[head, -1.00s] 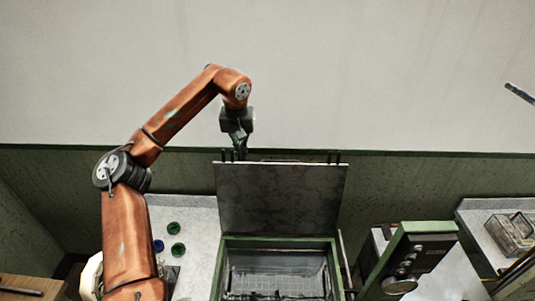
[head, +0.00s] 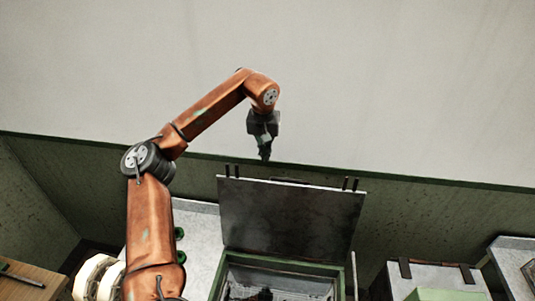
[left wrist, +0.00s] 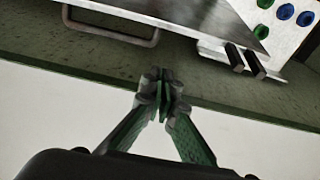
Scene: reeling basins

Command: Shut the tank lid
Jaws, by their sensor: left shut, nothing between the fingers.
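The tank lid (head: 290,218) is a dark grey panel standing raised at the back of the green-rimmed tank (head: 232,274). The tank is open, and its lower part is cut off by the picture's bottom edge. My left gripper (head: 265,157) is shut and empty, above and behind the lid's top edge, apart from it. In the left wrist view my left gripper (left wrist: 166,82) shows closed fingertips below the lid (left wrist: 190,12), with a metal handle (left wrist: 110,36) on the lid's edge. My right gripper is not in view.
A pale counter (head: 197,235) with green round pieces (head: 179,233) lies left of the tank. A wooden surface (head: 35,275) is at the lower left. A grey box (head: 437,276) stands at the right. The wall (head: 400,80) is close behind the lid.

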